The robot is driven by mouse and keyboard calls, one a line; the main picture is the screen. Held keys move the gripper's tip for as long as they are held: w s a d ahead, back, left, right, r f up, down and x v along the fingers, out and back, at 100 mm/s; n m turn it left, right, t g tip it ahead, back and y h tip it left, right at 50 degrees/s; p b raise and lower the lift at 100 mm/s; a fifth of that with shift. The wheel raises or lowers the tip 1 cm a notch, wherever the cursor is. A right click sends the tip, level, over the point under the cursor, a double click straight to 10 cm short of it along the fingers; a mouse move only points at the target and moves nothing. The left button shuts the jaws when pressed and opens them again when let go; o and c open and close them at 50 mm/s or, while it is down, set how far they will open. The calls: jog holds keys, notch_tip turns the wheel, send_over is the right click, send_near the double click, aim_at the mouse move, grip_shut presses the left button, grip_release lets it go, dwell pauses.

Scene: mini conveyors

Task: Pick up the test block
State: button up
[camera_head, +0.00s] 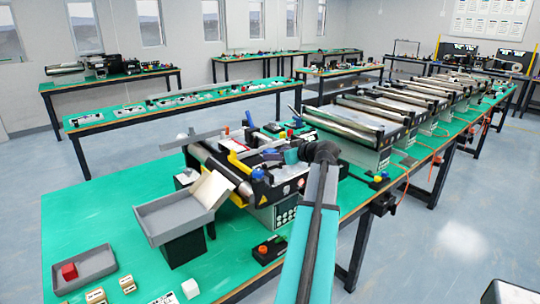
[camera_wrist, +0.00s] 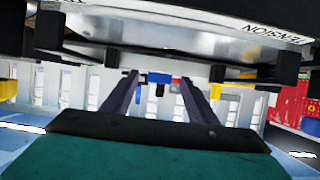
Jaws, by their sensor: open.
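My gripper (camera_wrist: 159,78) is open in the wrist view, its two dark fingers apart with nothing held between them. In the head view my arm reaches over the near conveyor (camera_head: 270,190), and its wrist end is low among the conveyor's parts; the fingertips are hard to make out there. No block is labelled as the test block. A red cube (camera_head: 69,271) lies in a grey tray (camera_head: 98,262) at the lower left. A white cube (camera_head: 190,288) stands on the green tabletop near the front edge. Both are well away from my gripper.
A raised grey tray (camera_head: 160,222) stands left of the conveyor. Small wooden blocks (camera_head: 127,284) lie by the front edge. A black box with a red button (camera_head: 264,250) sits at the conveyor's foot. A metal underside (camera_wrist: 190,30) hangs close above my fingers.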

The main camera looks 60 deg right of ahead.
aim_at(271, 150)
jog(key=shift+p+x, duration=0.9)
jog(key=shift+x, duration=1.4)
jog(key=c, duration=1.2)
jog(key=shift+o, duration=0.2)
jog(key=shift+r, duration=0.15)
jog(key=shift+r+b, duration=0.85)
jog(key=shift+r, duration=0.7)
jog(key=s+r+b, duration=0.1)
jog(key=s+b, duration=0.3)
jog(key=s, duration=1.2)
jog(key=shift+r, duration=0.25)
